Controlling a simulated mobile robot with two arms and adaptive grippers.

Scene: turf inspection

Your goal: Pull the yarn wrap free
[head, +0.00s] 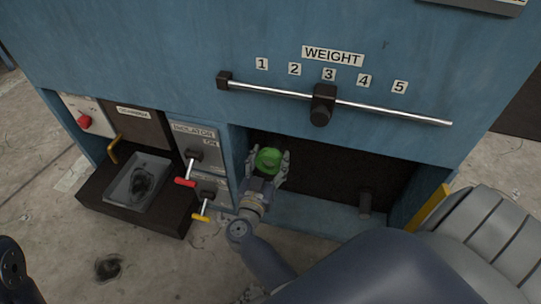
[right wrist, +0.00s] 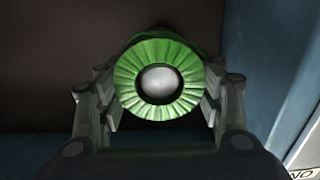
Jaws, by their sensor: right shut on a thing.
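The green yarn wrap (head: 268,159) is a ribbed ring inside the dark opening of the blue machine. In the right wrist view the yarn wrap (right wrist: 133,87) circles a round, pale metal shaft end (right wrist: 160,84). My right gripper (head: 267,165) reaches into the opening and is shut on the wrap. In the right wrist view its fingers (right wrist: 158,98) lie along the wrap's left and right sides. The back of the wrap and most of the shaft are hidden. My left gripper is out of view.
The opening's blue left wall (head: 240,150) stands close beside the gripper. Levers with red (head: 185,182) and yellow (head: 201,218) handles stick out left of it. A weight slider (head: 323,104) on a rail sits above. A grey tray (head: 117,190) is at the left.

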